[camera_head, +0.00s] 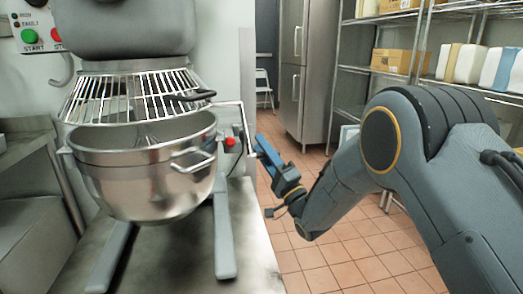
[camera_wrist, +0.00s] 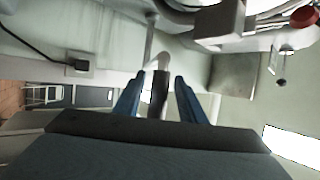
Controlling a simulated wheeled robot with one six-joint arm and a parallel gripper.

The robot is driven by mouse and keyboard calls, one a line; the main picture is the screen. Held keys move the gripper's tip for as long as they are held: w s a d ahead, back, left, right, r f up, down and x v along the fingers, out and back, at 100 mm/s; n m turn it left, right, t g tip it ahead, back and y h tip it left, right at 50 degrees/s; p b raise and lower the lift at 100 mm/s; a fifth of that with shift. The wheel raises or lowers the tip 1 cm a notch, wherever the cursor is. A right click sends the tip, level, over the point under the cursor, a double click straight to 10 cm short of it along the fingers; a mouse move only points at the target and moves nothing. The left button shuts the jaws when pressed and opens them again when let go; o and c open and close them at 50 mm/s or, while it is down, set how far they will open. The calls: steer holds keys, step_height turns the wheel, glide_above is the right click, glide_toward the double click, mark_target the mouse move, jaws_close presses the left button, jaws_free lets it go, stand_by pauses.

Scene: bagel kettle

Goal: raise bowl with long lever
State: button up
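The steel mixer bowl (camera_head: 145,175) hangs below the wire guard, with a handle at its right front. The long lever (camera_head: 245,125) is a thin pale rod at the mixer's right side, reaching out and then down toward my gripper. My gripper (camera_head: 262,150) is right of the bowl, beside the lever's lower end. In the wrist view, my gripper (camera_wrist: 158,92) has its two blue fingers apart. A pale rod, apparently the lever (camera_wrist: 151,40), runs down to the gap between them. A dark piece sits between the fingers with gaps on both sides; I cannot tell whether it belongs to the lever.
A wire guard (camera_head: 135,97) sits above the bowl. A red knob (camera_head: 230,142) is close left of my gripper. Shelves with boxes (camera_head: 398,61) and a steel refrigerator (camera_head: 303,70) stand behind. The tiled floor (camera_head: 335,255) right of the mixer is clear.

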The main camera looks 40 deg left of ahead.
steer(key=v, duration=0.7)
steer(key=shift+d+f, duration=0.25)
steer(key=shift+d, duration=0.1)
